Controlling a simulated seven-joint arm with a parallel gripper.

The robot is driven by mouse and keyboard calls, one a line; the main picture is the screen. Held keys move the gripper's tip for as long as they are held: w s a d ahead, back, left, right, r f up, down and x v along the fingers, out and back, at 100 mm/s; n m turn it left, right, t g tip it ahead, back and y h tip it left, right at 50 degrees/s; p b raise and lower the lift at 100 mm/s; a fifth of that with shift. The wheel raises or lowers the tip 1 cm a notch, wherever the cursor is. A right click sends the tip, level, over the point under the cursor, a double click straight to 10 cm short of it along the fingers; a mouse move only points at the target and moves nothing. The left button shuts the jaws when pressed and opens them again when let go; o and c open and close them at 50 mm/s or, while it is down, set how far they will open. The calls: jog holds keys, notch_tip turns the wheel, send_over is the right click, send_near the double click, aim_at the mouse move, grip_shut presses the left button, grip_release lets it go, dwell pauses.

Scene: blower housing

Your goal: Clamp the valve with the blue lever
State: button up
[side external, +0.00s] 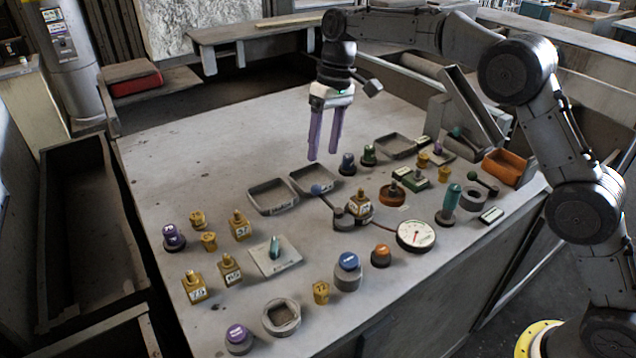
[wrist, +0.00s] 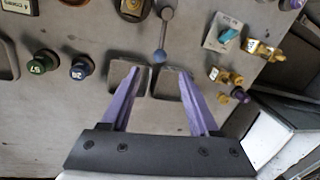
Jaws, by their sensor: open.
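The blue lever is a dark bar with a blue ball end (side external: 317,189), running to a round grey clamp base (side external: 344,219) mid-table. The ball also shows in the wrist view (wrist: 160,55). A brass valve with a white label (side external: 359,207) stands upright at the clamp; whether it is gripped there I cannot tell. My gripper (side external: 323,156) has two purple fingers, open and empty, pointing down above the table behind the ball. In the wrist view the ball appears just beyond the gap between the fingertips (wrist: 158,72), apart from both.
A white gauge (side external: 416,234) sits in front right of the clamp. Brass valves (side external: 239,226) stand at left. The back left table is clear.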

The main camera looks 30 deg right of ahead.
aim_at(318, 185)
jog(key=f, duration=0.3)
jog(key=a+f, duration=0.1)
jog(key=f, duration=0.5)
jog(key=shift+s+a, duration=0.2)
jog(key=shift+a, duration=0.15)
grip_shut()
dwell(0.9)
